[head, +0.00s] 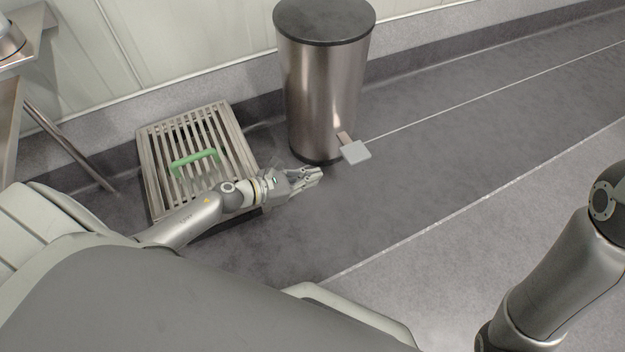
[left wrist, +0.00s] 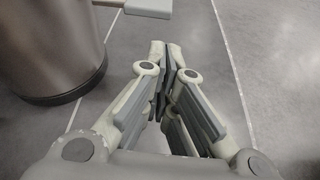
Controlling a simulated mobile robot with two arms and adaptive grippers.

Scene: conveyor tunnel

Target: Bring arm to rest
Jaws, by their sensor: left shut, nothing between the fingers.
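My left gripper (head: 312,174) is shut and empty. In the head view it reaches in from the left, over the dark floor, just in front of the trash can and to the right of the slatted grate. In the left wrist view its fingers (left wrist: 165,70) meet at the tips with nothing between them. My right arm (head: 560,270) shows at the right edge of the head view; its gripper is out of the picture.
A steel pedal bin (head: 325,90) stands near the wall; its pedal (head: 356,151) sticks out close to my left gripper. A slatted metal grate (head: 160,150) with a green handle (head: 195,158) lies left of it. Open floor (head: 430,170) extends to the right.

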